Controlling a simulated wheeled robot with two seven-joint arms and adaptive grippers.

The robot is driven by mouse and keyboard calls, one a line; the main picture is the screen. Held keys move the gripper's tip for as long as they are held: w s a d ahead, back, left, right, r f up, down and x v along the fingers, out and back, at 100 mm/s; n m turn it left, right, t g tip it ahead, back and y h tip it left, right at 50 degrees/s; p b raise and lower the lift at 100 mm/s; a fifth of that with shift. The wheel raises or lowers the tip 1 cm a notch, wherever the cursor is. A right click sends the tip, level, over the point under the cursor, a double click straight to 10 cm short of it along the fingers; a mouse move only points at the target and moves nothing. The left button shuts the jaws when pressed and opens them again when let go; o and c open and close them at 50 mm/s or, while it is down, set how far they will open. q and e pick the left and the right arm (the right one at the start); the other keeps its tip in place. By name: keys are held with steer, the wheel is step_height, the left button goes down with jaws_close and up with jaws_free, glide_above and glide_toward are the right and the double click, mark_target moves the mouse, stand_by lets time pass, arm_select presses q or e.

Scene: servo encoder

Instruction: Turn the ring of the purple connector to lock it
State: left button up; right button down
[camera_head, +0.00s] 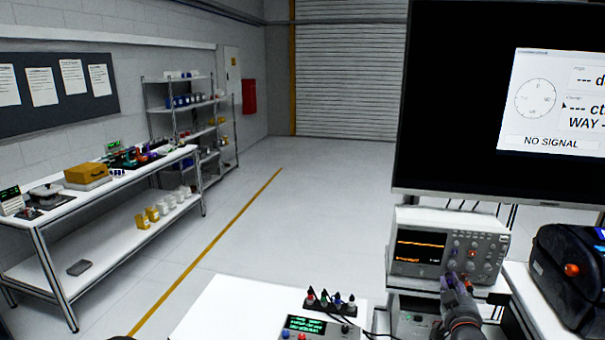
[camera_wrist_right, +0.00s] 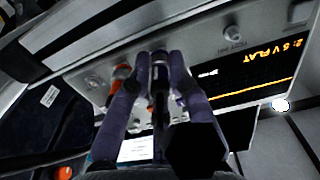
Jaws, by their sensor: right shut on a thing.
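My right gripper (camera_head: 455,282) reaches up to the front of the oscilloscope (camera_head: 420,270), at the right of the head view. In the wrist view the two fingers of this gripper (camera_wrist_right: 160,62) are close together at the instrument's front panel. They are shut on a slim dark plug, which I take to be the purple connector (camera_wrist_right: 159,75). Its ring and the socket behind it are mostly hidden by the fingers, so I cannot tell how far the ring is turned. The monitor (camera_head: 555,95) reads NO SIGNAL.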

steer(key=shift+m+b, duration=2.4)
stand_by(0.6)
steer(key=c, duration=1.4)
jaws_free()
steer(key=b+v, duration=0.3)
steer(key=v, duration=0.6)
steer(key=shift+a, duration=0.1)
